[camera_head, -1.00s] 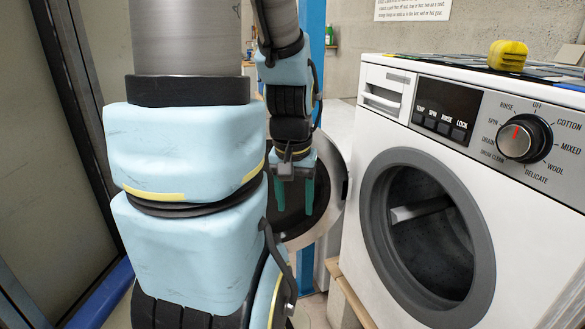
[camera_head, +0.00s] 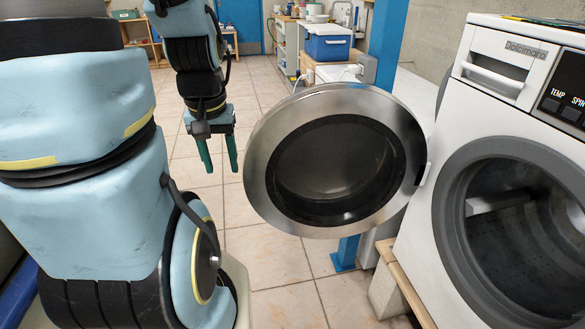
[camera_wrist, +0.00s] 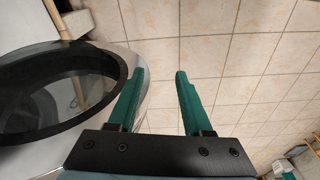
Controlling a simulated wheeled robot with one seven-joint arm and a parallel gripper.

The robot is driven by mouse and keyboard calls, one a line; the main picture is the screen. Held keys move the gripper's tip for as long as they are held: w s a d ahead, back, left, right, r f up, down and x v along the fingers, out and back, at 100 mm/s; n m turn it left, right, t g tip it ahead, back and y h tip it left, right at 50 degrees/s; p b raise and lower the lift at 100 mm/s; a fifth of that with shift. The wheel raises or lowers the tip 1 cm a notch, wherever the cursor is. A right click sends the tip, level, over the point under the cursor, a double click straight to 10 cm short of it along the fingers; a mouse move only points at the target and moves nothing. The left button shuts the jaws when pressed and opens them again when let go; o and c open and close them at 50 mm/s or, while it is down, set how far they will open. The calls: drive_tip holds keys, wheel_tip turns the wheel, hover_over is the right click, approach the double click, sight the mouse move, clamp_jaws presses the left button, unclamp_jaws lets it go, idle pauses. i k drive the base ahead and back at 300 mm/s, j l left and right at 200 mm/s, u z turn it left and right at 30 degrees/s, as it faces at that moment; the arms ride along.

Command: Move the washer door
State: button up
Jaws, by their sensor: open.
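The washer door (camera_head: 258,165) is a round silver-rimmed door with dark glass, swung wide open on its hinge at the left of the white washer (camera_head: 432,215). The washer's round drum opening (camera_head: 520,240) with its grey ring is uncovered. My gripper (camera_head: 219,172) hangs fingers down just left of the door's outer edge, open and empty, with green fingers. In the wrist view, the door (camera_wrist: 125,68) fills the left side, close to or overlapping the left finger of my gripper (camera_wrist: 160,75); I cannot tell whether they touch. Only floor tiles show between the fingers.
A blue post (camera_head: 385,50) stands behind the door. The washer rests on a wooden-edged plinth (camera_head: 402,285). A blue cooler (camera_head: 328,43) and shelves stand at the back. Tiled floor (camera_head: 270,265) is clear in front of and left of the door.

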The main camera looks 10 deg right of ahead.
sight(340, 159)
drive_tip(key=i+j+u, duration=0.3)
drive_tip(key=j, duration=0.15)
drive_tip(key=i+j+u, duration=0.15)
drive_tip(key=j+u, duration=0.2)
drive_tip(key=i+j+u, duration=0.3)
drive_tip(key=i+j, duration=0.25)
drive_tip(key=i, duration=0.2)
drive_tip(key=i+j+z, duration=0.15)
drive_tip(key=i, duration=0.25)
drive_tip(key=i+l+z, duration=0.1)
drive_tip(key=i+z, duration=0.6)
drive_tip(key=z, duration=0.15)
drive_tip(key=i+j+z, duration=0.15)
drive_tip(key=i+z, duration=0.25)
drive_tip(key=i+l+z, duration=0.15)
drive_tip(key=i+z, duration=0.25)
drive_tip(key=i, duration=0.2)
drive_tip(key=i+z, duration=0.4)
drive_tip(key=i, duration=0.2)
drive_tip(key=i+j+z, duration=0.25)
drive_tip(key=i+z, duration=0.15)
drive_tip(key=i, duration=0.2)
